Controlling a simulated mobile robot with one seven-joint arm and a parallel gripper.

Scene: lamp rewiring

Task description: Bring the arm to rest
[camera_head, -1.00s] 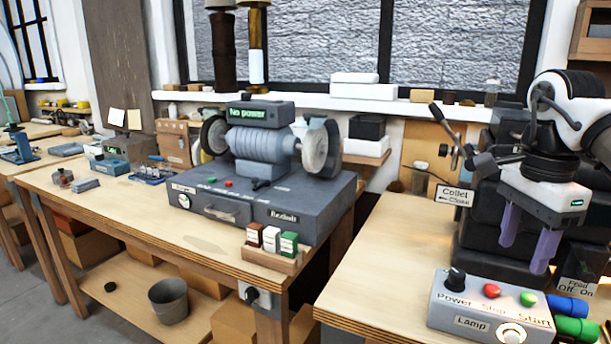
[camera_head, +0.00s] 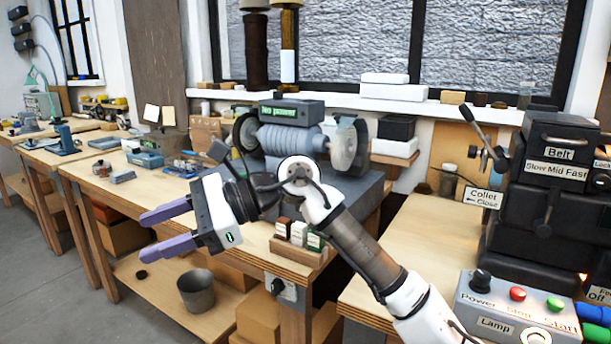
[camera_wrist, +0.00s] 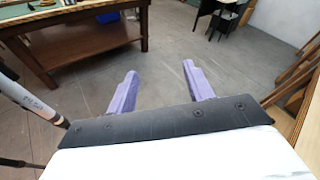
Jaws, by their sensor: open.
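My gripper (camera_head: 165,229) is in the middle of the head view, in front of the left workbench. Its two purple fingers point left, stand apart and hold nothing. In the wrist view my gripper (camera_wrist: 158,85) shows its two fingers apart over bare grey floor. My arm (camera_head: 365,255) reaches up from the lower right and bends to the left, hiding part of the grinder's base.
The bench grinder (camera_head: 290,137) stands on the left workbench (camera_head: 90,182), with a small block of bottles (camera_head: 298,236) at its front edge. A control box (camera_head: 517,310) and a dark machine (camera_head: 555,185) are at the right. A bucket (camera_head: 196,290) sits on the lower shelf.

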